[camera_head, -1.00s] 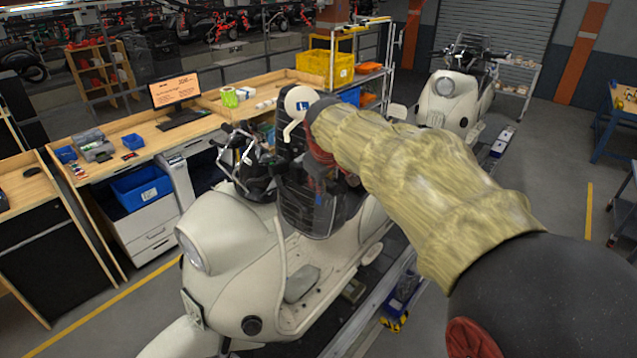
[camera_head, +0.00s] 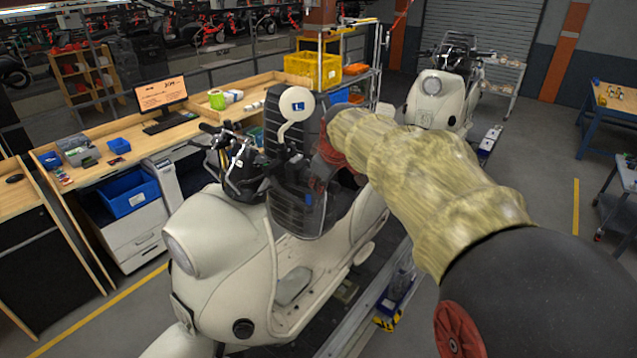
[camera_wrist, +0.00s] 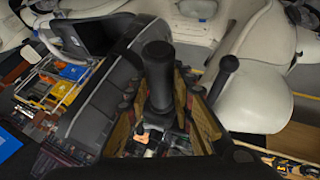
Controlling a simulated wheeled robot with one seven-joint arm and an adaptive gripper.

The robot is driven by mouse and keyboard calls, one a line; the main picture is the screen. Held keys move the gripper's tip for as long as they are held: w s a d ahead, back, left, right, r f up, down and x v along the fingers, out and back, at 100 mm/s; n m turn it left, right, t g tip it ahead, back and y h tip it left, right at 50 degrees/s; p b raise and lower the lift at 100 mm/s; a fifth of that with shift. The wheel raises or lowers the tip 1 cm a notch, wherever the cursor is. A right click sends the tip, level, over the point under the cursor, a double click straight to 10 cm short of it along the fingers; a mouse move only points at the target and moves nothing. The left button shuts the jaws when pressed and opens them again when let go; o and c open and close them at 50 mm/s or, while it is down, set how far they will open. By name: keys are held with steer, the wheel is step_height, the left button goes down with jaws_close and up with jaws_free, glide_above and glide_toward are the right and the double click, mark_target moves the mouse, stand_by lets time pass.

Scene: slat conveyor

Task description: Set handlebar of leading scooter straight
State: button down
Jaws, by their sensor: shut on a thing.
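The leading scooter is the cream scooter (camera_head: 215,265) in the foreground of the head view, upright on the conveyor. Its handlebar (camera_head: 235,160) has a dark left grip, cables and levers, and a white round mirror back (camera_head: 297,103) marked "L". My gripper (camera_wrist: 158,108) is shut on a black handlebar grip (camera_wrist: 158,65), which stands up between its two brown-padded fingers in the wrist view.
A second cream scooter (camera_head: 440,98) stands farther back on the line. Wooden workbenches (camera_head: 100,165) with a monitor (camera_head: 161,94), blue bins and a yellow crate (camera_head: 313,69) run along the left. A blue table (camera_head: 608,120) is at the right. Bare floor lies between it and the conveyor.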

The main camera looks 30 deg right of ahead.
mark_target(330, 182)
steer(key=shift+d+f+b, duration=0.35)
steer(key=shift+d+f, duration=0.25)
steer(key=shift+d, duration=0.1)
steer(key=shift+w+d+f+n+y+b, duration=0.15)
steer(key=shift+d+f+n+y+b, duration=0.25)
steer(key=shift+b, duration=0.35)
steer(key=c, duration=2)
jaws_free()
steer(key=shift+d, duration=0.15)
steer(key=shift+o, duration=1.4)
steer(key=shift+w+d+r, duration=0.1)
steer(key=shift+w, duration=0.05)
steer(key=shift+o, duration=1.3)
steer(key=shift+r, duration=0.15)
